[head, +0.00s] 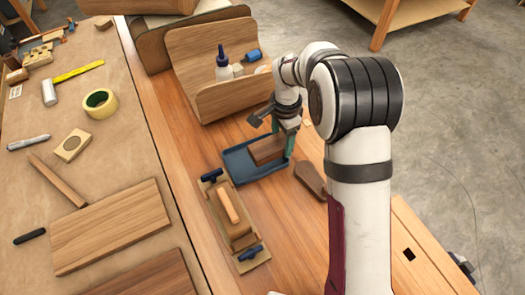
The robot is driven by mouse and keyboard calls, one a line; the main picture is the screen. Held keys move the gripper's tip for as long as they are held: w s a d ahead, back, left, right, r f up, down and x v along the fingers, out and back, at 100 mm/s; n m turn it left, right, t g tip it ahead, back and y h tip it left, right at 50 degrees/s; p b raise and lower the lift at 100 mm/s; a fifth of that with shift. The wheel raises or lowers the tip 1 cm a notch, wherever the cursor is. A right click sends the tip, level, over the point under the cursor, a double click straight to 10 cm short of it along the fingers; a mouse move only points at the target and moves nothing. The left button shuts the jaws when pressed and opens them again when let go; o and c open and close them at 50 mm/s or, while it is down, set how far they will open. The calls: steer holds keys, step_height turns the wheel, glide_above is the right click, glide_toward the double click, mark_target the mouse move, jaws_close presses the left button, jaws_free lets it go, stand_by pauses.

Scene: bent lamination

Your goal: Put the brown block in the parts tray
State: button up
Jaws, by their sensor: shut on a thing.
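The brown block (267,149) is a dark wooden piece at the blue parts tray (238,171), over its right-hand part. My gripper (283,142) is at the block's right end and is shut on it. One greenish finger shows on the block's right side, and the other finger is mostly hidden. I cannot tell whether the block touches the tray floor or is held just above it. The left and front of the tray floor are bare.
A curved wooden form (224,100) holding a glue bottle (222,66) stands behind the tray. A clamped wooden jig (232,215) lies in front. A dark wooden piece (311,179) lies right of the tray. Boards (110,228) and tools lie on the left bench.

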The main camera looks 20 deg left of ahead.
mark_target(266, 142)
steer(key=a+f, duration=0.2)
steer(key=a, duration=0.1)
steer(key=a+f, duration=0.1)
steer(key=shift+w+a, duration=0.1)
steer(key=shift+a, duration=0.15)
steer(key=shift+f, duration=1.85)
steer(key=shift+f, duration=0.1)
steer(key=o, duration=1.5)
